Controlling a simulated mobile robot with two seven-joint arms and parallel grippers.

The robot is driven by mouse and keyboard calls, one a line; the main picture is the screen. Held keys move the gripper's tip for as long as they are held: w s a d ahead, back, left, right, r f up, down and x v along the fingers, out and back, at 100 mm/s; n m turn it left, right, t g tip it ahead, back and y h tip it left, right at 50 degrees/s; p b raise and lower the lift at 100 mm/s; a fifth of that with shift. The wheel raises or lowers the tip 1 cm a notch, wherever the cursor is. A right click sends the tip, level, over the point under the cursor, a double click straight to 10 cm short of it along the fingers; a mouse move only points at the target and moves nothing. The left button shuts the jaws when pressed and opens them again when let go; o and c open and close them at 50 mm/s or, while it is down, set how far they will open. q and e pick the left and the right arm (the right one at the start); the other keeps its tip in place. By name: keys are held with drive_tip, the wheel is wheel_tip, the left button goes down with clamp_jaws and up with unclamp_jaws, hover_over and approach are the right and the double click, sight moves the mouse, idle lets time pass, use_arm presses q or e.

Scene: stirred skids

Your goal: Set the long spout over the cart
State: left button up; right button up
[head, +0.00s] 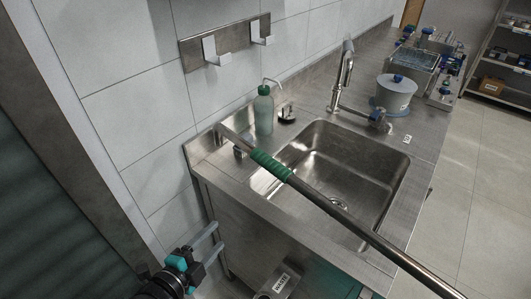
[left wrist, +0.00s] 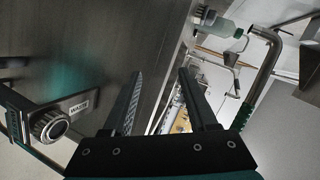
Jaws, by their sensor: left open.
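The long spout (head: 335,213), a grey metal tube with a green sleeve (head: 270,166), crosses the sink diagonally in the head view. Its tip (head: 224,131) is near the counter's back left corner; its other end leaves the frame at lower right. In the left wrist view the spout's bent end (left wrist: 272,58) shows at right. My left gripper (head: 216,238) is open and empty, left of the sink cabinet and apart from the spout. In the left wrist view its fingers (left wrist: 161,76) hold nothing. My right gripper is not visible.
The steel sink (head: 345,160) has a tall faucet (head: 343,75). A green bottle (head: 264,110) stands behind it; a white tub (head: 394,93) stands to the right. Wall hooks (head: 214,50) are above. Open floor (head: 485,160) lies at right, with shelves (head: 503,65) beyond.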

use_arm(q)
drive_tip(key=s+d+r+m+t+h, duration=0.1)
drive_tip(key=d+r+m+h, duration=0.2)
drive_tip(key=r, duration=0.5)
drive_tip(key=s+d+r+m+t+h, duration=0.1)
drive_tip(key=d+r+m+h, duration=0.15)
drive_tip(key=r, duration=0.65)
drive_tip(key=w+d+m, duration=0.1)
drive_tip(key=w+d, duration=0.9)
drive_tip(key=w, duration=0.2)
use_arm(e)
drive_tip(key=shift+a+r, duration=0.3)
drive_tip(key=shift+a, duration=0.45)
use_arm(q)
drive_tip(key=shift+y, duration=0.25)
clamp_jaws()
